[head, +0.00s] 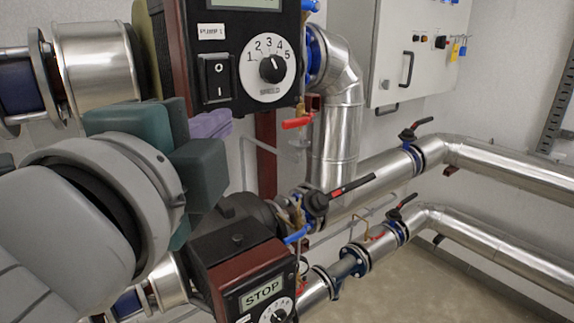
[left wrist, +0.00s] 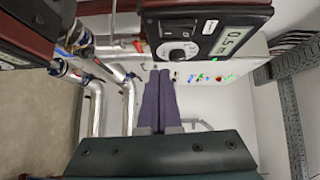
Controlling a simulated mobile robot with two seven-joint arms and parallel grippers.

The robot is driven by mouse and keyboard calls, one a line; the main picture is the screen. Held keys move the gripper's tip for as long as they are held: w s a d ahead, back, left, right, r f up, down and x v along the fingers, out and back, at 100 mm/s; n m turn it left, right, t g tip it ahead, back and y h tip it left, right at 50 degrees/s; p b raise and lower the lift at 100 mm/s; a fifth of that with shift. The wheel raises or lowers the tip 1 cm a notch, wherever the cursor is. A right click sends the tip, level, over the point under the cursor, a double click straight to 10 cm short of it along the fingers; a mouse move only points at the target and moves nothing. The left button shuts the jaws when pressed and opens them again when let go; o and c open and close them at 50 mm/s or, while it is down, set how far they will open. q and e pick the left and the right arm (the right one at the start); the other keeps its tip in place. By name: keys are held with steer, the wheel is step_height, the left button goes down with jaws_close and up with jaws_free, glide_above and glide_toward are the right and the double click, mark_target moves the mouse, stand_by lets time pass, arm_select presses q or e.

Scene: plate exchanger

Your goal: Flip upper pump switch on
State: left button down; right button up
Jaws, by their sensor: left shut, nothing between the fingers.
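The upper pump's black control box (head: 240,45) is at the top middle of the head view, with a white "PUMP 1" label. Its black rocker switch (head: 216,78) is marked O above and I below; I cannot tell which side is pressed. A white speed dial (head: 268,68) sits right of the switch. My left gripper (head: 221,121) is shut and empty, its purple fingers just below the switch in the picture and apart from it. In the left wrist view the shut fingers (left wrist: 160,72) point toward the upper box (left wrist: 205,30). My right gripper is out of view.
The lower pump box (head: 245,270), with its display reading STOP, stands below my left gripper. A red-handled valve (head: 297,123) and silver pipes (head: 337,130) are to the right. A white cabinet (head: 410,50) hangs on the back wall.

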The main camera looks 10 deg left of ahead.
arm_select(q)
steer(key=s, duration=0.2)
steer(key=s+b, duration=0.1)
steer(key=s, duration=0.1)
steer(key=shift+s+d+f+b, duration=0.2)
steer(key=shift+s+b, duration=0.1)
steer(key=shift+s, duration=0.1)
steer(key=s+a+f+n+g+h, duration=0.1)
steer(key=s+a+f+n+g, duration=0.1)
steer(key=s+f+n+g, duration=0.65)
steer(key=s+a+f+n+g+h, duration=0.1)
steer(key=s+a+f+n+g, duration=0.35)
steer(key=f, duration=0.75)
steer(key=s+d+r+n+p, duration=0.1)
steer(key=s+d+r+p, duration=0.1)
steer(key=r+p, duration=1.5)
steer(key=shift+s+r+g+p, duration=0.3)
steer(key=shift+s+g+p, duration=0.1)
steer(key=shift+s+p, duration=0.2)
steer(key=shift+d, duration=0.1)
stand_by(1.6)
